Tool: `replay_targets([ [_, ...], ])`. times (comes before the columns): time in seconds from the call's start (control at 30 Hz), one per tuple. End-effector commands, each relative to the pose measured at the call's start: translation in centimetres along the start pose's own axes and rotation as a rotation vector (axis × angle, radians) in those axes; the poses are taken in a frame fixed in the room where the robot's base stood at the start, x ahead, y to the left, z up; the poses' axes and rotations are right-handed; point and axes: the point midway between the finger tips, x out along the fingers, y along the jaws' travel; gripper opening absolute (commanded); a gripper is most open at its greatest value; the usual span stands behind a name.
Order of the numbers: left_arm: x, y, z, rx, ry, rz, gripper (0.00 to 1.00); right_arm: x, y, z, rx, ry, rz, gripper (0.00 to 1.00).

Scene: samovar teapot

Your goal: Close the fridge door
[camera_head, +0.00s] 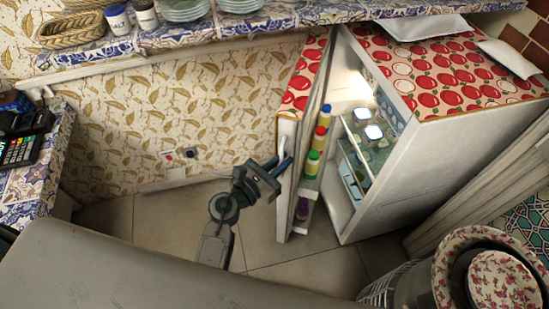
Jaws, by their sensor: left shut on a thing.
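The fridge (388,170) is white with a red apple-patterned top and stands right of centre. Its door (287,205) stands open on the fridge's left, with colourful bottles (319,138) on its inner shelves. The lit interior (370,135) shows through the gap. My left gripper (279,168) is at the outer face of the door, shut on the door handle (281,143). The gripper's fingers hide part of the handle. My right gripper is not in view.
A tiled shelf (200,38) with plates and jars runs along the back wall. A tiled counter (55,165) is at the left. A flowered pot (440,275) stands front right. Tiled floor (305,262) is clear in front of the fridge door.

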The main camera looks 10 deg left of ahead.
Motion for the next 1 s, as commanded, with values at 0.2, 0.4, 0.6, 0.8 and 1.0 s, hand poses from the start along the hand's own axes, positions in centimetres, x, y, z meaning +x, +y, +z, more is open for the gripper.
replay_targets([
  [0.2, 0.05, -0.11, -0.02, 0.001, 0.000, -0.001, 0.00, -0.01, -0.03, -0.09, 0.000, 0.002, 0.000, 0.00],
  [0.4, 0.04, -0.09, -0.04, 0.000, 0.001, 0.000, 0.15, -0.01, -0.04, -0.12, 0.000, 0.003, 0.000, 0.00],
  [0.6, 0.04, -0.07, -0.03, 0.000, 0.000, 0.000, 0.26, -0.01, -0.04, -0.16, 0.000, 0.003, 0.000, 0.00],
  [0.8, 0.05, -0.06, 0.00, 0.000, 0.000, 0.000, 0.26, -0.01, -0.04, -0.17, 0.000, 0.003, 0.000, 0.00],
  [1.0, -0.70, -0.04, -0.15, 0.001, 0.001, 0.001, 0.26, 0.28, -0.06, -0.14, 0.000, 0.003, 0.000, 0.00],
])
